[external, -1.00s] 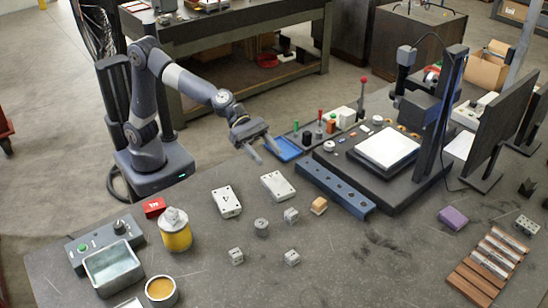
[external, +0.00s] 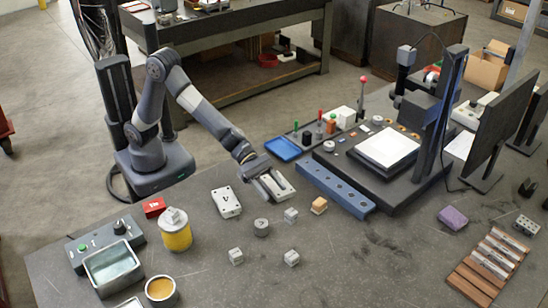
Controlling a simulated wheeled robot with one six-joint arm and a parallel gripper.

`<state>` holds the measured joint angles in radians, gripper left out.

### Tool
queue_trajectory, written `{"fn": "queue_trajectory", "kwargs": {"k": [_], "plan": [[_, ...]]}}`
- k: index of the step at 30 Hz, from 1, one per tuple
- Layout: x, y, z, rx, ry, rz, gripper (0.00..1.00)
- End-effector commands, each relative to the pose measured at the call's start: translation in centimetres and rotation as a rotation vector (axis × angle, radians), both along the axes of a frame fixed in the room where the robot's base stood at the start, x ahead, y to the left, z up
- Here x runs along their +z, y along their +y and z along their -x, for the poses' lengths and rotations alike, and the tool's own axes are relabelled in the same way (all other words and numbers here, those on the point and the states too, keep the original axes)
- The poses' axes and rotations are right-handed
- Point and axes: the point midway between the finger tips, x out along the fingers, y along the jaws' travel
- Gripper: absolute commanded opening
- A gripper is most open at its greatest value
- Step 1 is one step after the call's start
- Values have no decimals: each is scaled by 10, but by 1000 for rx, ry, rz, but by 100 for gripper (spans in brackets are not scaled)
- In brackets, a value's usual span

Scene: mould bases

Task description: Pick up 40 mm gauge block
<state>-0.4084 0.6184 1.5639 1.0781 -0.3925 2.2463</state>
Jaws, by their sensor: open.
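My gripper (external: 279,194) is open and empty, low over a pale rectangular plate (external: 281,185) on the bench, which it partly hides. Several small grey metal pieces lie just in front of it: a block (external: 291,215) closest to the fingers, a round piece (external: 261,228) left of that, and two blocks nearer the camera, one left (external: 235,256) and one right (external: 292,258). An orange-tan block (external: 319,206) lies right of the closest grey block. No size marking is readable, so I cannot tell which piece is the 40 mm gauge block.
A second pale plate (external: 226,203) lies left of my gripper. A blue bar with holes (external: 334,188) and a measuring stand (external: 435,115) stand to the right. A yellow container (external: 176,236) and a metal tray (external: 113,270) are at the left. The front middle bench is clear.

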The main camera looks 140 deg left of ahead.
Motion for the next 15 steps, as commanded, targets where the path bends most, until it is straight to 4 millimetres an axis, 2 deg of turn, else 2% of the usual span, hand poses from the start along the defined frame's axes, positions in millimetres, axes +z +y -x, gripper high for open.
{"fn": "queue_trajectory", "kwargs": {"k": [7, 15], "plan": [[-12, 1, -31, -1, 1, 0, 53], [-19, 2, -45, -1, 1, 0, 53]]}}
